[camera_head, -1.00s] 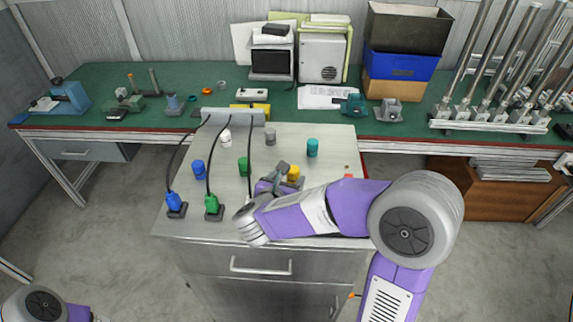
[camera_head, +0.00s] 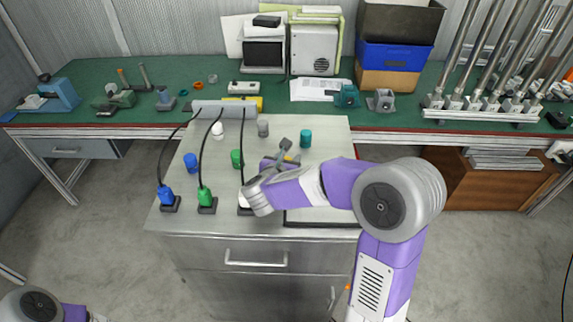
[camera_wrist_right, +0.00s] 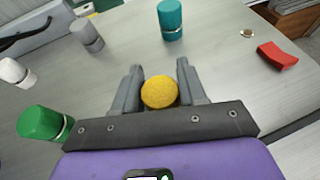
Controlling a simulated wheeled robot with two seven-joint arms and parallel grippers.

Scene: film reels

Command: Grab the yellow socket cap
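The yellow socket cap (camera_wrist_right: 160,92) stands on the light cabinet top, its round top facing the right wrist camera. My right gripper (camera_wrist_right: 159,67) is open, with one finger on each side of the cap. Narrow gaps seem to show between cap and fingers; contact is not clear. In the head view, my right gripper (camera_head: 287,150) is over the cabinet top, and only a little of the yellow cap (camera_head: 289,157) shows behind it. My left gripper is out of view; only part of my left arm shows at bottom left.
A green cap (camera_wrist_right: 42,122), a teal cap (camera_wrist_right: 170,20), a grey cap (camera_wrist_right: 87,35) and a white cap (camera_wrist_right: 14,71) stand around the gripper. A red piece (camera_wrist_right: 277,57) lies to the right. A blue cap (camera_head: 191,162) and cabled plugs (camera_head: 205,196) are at left.

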